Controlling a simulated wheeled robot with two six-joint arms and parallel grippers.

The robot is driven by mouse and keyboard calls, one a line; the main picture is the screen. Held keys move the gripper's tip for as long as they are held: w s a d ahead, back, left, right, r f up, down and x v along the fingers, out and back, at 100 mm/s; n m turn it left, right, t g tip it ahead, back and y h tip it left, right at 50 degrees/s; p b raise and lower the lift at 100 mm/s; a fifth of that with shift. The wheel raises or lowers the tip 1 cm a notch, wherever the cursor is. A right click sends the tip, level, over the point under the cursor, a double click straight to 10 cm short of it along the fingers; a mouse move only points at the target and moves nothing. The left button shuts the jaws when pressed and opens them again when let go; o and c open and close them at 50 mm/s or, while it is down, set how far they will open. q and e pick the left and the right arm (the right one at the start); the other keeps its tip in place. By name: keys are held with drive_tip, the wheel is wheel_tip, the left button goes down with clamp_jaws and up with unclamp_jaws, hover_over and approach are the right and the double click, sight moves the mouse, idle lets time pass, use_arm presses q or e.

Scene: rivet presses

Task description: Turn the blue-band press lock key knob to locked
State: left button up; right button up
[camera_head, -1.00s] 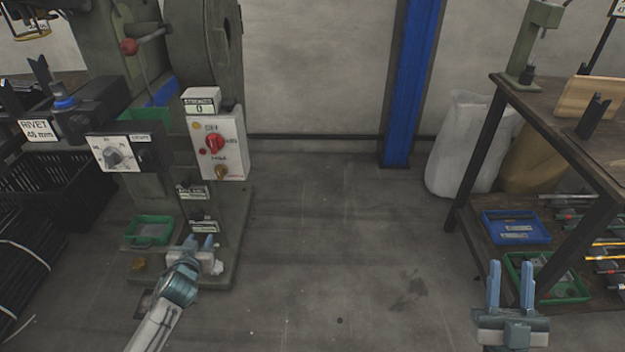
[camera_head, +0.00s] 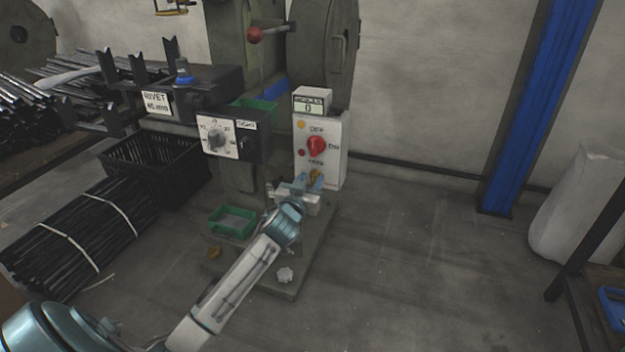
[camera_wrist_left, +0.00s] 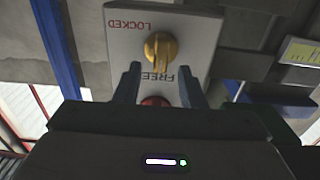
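The press (camera_head: 232,45) stands left of centre in the head view. Its white control panel (camera_head: 335,150) carries a red selector knob (camera_head: 316,146) and, low down, the brass lock key knob (camera_head: 316,176), partly covered by my gripper. My left gripper (camera_head: 300,182) is at the panel's lower part. In the wrist view the yellow key knob (camera_wrist_left: 160,48) lies just beyond the open fingertips (camera_wrist_left: 163,82), about centred between them, with no visible grip. LOCKED and FREE labels are beside it, and the knob's long part lies towards FREE. My right gripper is out of view.
A dial box (camera_head: 219,138) and RIVET sign (camera_head: 156,102) sit left of the panel. A green tray (camera_head: 232,222) is on the press base. A black crate (camera_head: 150,170) and bundled rods (camera_head: 80,235) lie left. The floor right of the press is clear to the blue column (camera_head: 540,110).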

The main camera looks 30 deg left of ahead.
use_arm(q)
drive_tip(key=shift+x, duration=0.95)
drive_tip(key=shift+s, duration=0.1)
drive_tip(key=shift+c, duration=0.3)
clamp_jaws()
